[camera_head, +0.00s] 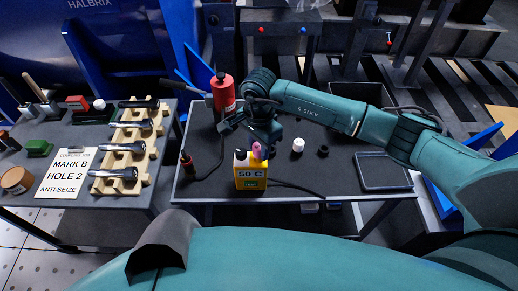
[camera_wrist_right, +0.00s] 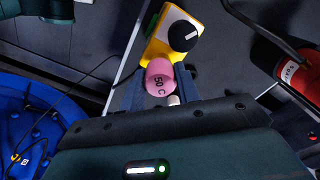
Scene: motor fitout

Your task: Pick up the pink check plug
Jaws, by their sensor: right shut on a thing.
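The pink check plug (camera_head: 257,151), marked 50 C in the right wrist view (camera_wrist_right: 159,78), is between the fingers of my right gripper (camera_head: 262,136). The gripper is shut on it, pointing down from above. The plug shows at the top of the yellow box (camera_head: 250,183) labelled 50 C; I cannot tell whether it still touches the box. In the right wrist view the yellow box (camera_wrist_right: 160,47) with a black knob lies just beyond the plug. My left gripper is not in view.
A red cylinder (camera_head: 223,93) stands behind and left of the box. A white cap (camera_head: 298,145) and a black cap (camera_head: 323,151) are to the right, with an empty tray (camera_head: 384,171) farther right. A wooden rack (camera_head: 125,158) of dark parts is on the left table.

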